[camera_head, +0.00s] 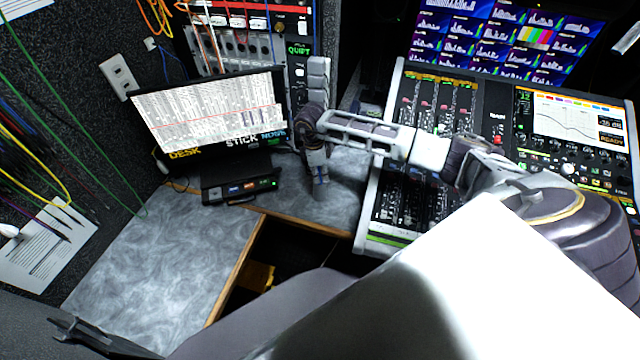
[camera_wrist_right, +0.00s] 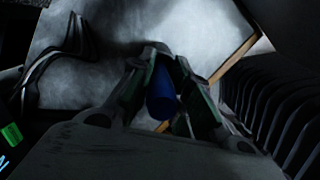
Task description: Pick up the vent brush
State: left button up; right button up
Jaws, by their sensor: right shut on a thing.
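My right gripper (camera_head: 319,186) points down over the grey desk, in front of the monitor and left of the mixing console. In the right wrist view, its two fingers with green pads (camera_wrist_right: 163,85) are shut on a blue cylinder (camera_wrist_right: 162,99), apparently the vent brush's handle. The brush's bristles are hidden or too dark to make out. In the head view only a small bluish spot shows at the gripper. A dark finger of what looks like my left gripper (camera_head: 78,331) shows at the lower left edge, away from the brush; its opening is unclear.
The mixing console (camera_head: 395,238) is close on the right. A wood-edged gap with a yellow thing (camera_head: 258,275) lies in front. The desk's left part is clear.

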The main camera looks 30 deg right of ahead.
pick_arm(q)
jog(key=shift+s, duration=0.4)
pick_arm(e)
jog(key=shift+r, duration=0.1)
grip_shut()
pick_arm(q)
jog(key=shift+w+a+f+b, duration=0.35)
jog(key=shift+w+a+b, duration=0.05)
jog(key=shift+w+a, duration=0.15)
pick_arm(e)
notch_tip(320, 180, up, 18)
pick_arm(q)
jog(key=shift+s, duration=0.35)
